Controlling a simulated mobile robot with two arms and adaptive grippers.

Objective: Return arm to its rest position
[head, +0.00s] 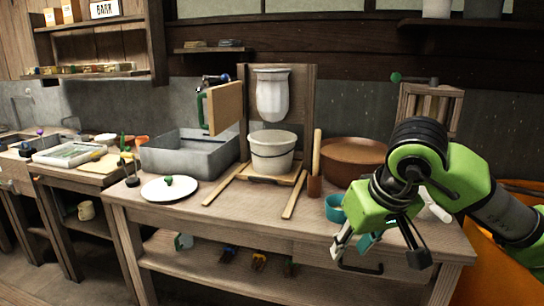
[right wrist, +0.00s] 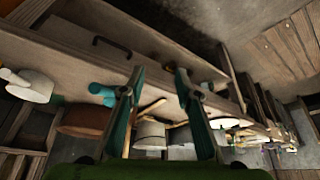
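My right arm comes in from the right in the head view, and its green gripper (head: 378,254) hangs over the front right edge of the workbench (head: 230,218). Its fingers are spread apart with nothing between them. The right wrist view also shows the two fingers (right wrist: 158,74) apart and empty, with the bench tilted behind them. My left gripper is in neither view. A white mould (head: 272,94) hangs on a wooden stand (head: 308,100) above a pale bucket (head: 272,152).
A teal cup (head: 335,208) stands close to the right gripper, beside a brown round tub (head: 350,158). A white plate (head: 168,190) and a grey basin (head: 195,158) are at the left of the bench. A lower shelf (head: 215,275) runs beneath.

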